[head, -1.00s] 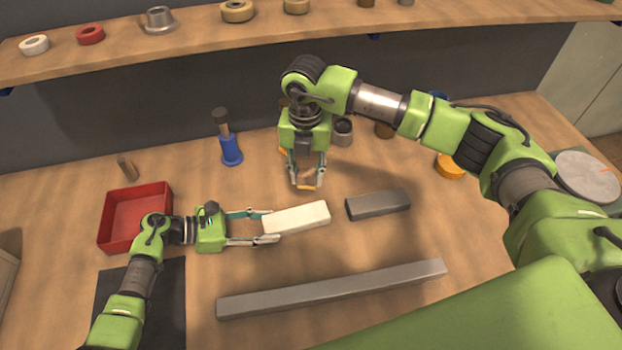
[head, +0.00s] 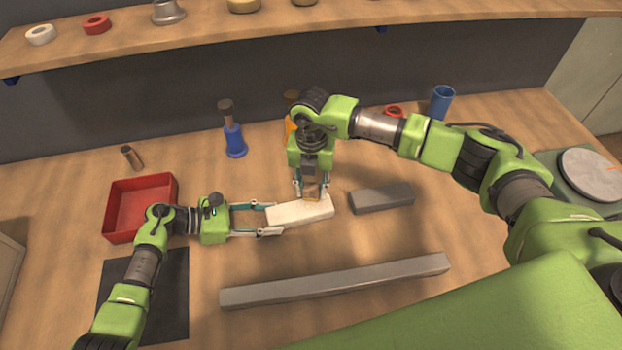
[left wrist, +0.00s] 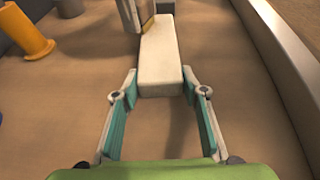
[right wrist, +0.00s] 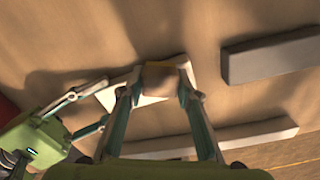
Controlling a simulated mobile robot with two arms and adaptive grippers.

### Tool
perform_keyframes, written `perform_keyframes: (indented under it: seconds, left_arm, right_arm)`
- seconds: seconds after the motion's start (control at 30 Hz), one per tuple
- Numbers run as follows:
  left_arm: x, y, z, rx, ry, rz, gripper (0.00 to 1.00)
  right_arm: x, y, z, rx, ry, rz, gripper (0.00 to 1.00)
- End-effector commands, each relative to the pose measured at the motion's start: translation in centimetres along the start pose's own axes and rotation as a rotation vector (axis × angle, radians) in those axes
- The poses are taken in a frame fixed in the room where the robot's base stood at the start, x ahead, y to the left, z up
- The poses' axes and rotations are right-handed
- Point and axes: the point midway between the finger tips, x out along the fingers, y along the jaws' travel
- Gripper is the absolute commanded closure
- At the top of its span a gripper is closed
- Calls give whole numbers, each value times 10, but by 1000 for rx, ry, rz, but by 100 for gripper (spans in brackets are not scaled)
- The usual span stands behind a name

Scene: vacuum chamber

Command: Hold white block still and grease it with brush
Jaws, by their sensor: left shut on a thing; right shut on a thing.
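The white block (head: 305,212) lies on the wooden table; it also shows in the left wrist view (left wrist: 160,60) and the right wrist view (right wrist: 130,94). My left gripper (head: 271,218) is shut on its left end, one finger on each long side. My right gripper (head: 311,189) points down over the block's right part and is shut on the brush (right wrist: 160,76). Only a short brown part of the brush (head: 312,195) shows between the fingers, at the block's top. Its bristles are mostly hidden, so I cannot tell for certain whether they touch the block.
A short dark grey bar (head: 382,197) lies right of the block. A long grey bar (head: 335,281) lies in front. A red tray (head: 108,222) and a dark mat (head: 170,300) are at left.

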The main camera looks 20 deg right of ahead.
Motion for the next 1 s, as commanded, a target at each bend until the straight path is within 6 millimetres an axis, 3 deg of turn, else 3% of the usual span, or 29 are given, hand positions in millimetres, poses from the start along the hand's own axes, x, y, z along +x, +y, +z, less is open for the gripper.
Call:
perform_keyframes:
  seconds: [0.63, 1.0]
  left_arm:
    - [0, 0, -1, -1, 2, 1, 91]
    - [0, 0, -1, 0, 2, 1, 91]
  right_arm:
    - [1, -26, -54, -1, 0, 0, 86]
    - [1, -10, -22, 2, 0, 0, 86]
